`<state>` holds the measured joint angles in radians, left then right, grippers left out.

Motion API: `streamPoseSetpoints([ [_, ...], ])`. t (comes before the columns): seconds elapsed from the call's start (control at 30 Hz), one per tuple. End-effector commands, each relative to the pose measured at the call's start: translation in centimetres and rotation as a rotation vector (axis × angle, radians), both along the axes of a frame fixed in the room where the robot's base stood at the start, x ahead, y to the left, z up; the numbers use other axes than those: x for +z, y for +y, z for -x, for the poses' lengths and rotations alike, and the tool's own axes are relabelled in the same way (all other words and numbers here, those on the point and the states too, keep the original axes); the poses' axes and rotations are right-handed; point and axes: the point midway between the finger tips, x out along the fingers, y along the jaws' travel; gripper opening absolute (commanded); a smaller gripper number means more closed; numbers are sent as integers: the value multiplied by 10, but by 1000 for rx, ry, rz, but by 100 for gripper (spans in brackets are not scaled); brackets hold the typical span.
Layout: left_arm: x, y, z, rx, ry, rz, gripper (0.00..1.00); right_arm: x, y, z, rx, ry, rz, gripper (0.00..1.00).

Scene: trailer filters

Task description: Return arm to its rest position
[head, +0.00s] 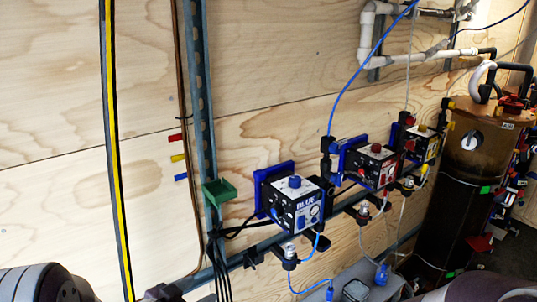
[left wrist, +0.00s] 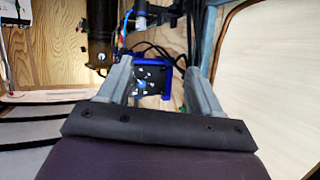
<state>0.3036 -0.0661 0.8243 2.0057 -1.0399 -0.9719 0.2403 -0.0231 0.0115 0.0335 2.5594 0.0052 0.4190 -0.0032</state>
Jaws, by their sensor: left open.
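My left gripper (left wrist: 157,70) shows in the left wrist view with its two grey fingers spread apart and nothing held between them. Past the fingertips is a blue-framed unit with a dark face (left wrist: 150,82), and I see no contact with it. In the head view, a dark rounded part of my arm (head: 45,287) fills the lower left corner; the fingers cannot be made out there. My right gripper is not identifiable in these views.
A plywood wall (head: 260,70) carries a BLUE-labelled box (head: 305,212), a red-topped box (head: 376,168) and a yellow-topped box (head: 421,145). A green tray (head: 219,191) sits by a metal strut (head: 197,90). A brown cylinder (head: 452,200) stands right. Cables and hoses hang below the boxes.

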Motion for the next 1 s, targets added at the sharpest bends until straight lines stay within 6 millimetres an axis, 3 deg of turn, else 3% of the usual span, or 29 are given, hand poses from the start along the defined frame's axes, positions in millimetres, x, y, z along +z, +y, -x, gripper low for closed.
streamPoseSetpoints([
  [0.17,-30,50,10,257,227,-173,64,3,0,0,0,0,0,60],
  [0.27,-43,75,38,411,428,-262,64,7,0,0,0,0,0,60],
  [0.3,-47,82,56,472,531,-287,64,8,0,0,0,0,0,60],
  [0.4,-47,79,116,590,828,-313,64,14,0,0,0,0,0,60],
  [0.5,-32,50,169,628,1072,-273,64,21,0,0,0,0,0,60],
  [0.53,-26,41,177,628,1105,-256,64,23,0,0,0,0,0,60],
  [0.67,-10,22,170,588,1068,-246,64,26,0,0,0,0,0,60],
  [1.0,-10,21,170,584,1067,-249,64,26,0,0,0,0,0,60],
])
